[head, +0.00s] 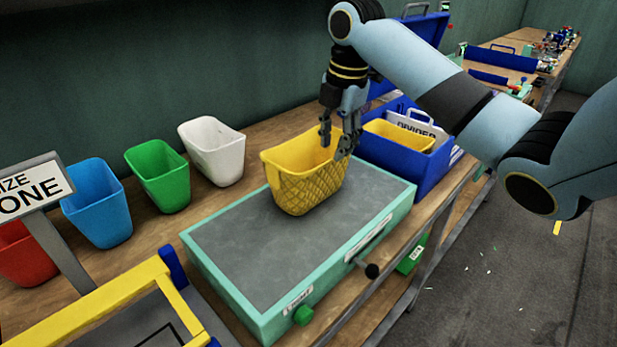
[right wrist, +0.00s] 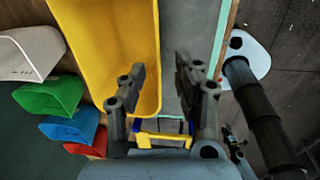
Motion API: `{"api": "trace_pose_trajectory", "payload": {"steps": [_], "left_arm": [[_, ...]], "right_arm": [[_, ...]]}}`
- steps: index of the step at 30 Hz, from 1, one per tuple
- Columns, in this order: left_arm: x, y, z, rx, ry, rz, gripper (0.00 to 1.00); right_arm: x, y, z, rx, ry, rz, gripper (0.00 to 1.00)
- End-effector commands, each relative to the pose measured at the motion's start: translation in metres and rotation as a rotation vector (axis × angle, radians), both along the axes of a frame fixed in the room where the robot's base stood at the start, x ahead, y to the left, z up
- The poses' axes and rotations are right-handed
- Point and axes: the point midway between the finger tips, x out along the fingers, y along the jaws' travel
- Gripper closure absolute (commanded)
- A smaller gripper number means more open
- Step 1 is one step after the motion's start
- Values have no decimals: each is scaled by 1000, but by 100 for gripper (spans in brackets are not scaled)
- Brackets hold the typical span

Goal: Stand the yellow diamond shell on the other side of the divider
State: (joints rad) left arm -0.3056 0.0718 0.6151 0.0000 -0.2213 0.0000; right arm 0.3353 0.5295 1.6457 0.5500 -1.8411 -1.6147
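The yellow diamond shell (head: 305,190), an open tub with a diamond pattern on its wall, stands upright on a grey-topped press plate (head: 250,250). My right gripper (head: 338,146) is at its rim on the right side, pointing down. In the right wrist view, its fingers (right wrist: 158,88) are apart, one over the shell's inside (right wrist: 110,45) and one outside its wall; contact cannot be told. Right of the plate is a blue box with a white divider (head: 418,127) marked "DIVIDER". Another yellow shell (head: 398,136) sits in that box on the near side.
White (head: 212,150), green (head: 160,175), blue (head: 97,203) and red (head: 25,252) tubs stand left of the plate. A yellow frame (head: 100,300) and a sign (head: 30,190) are at the front left. A dark knob (head: 372,271) sticks out of the plate's side.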

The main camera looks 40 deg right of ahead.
Motion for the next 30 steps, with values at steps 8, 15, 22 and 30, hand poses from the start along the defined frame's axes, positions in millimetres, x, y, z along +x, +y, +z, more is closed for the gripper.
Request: {"api": "trace_pose_trajectory", "payload": {"steps": [8,15,22,30], "left_arm": [[0,3,3,4,0,-1,64],[13,9,13,11,-20,-4,64],[12,9,13,11,-19,-4,64],[9,6,12,7,-13,-2,64]], "right_arm": [[5,1,-33,1,0,-1,68],[12,0,-66,3,2,-1,68],[14,-1,-85,0,0,1,68],[14,-1,-84,0,0,1,81]]}}
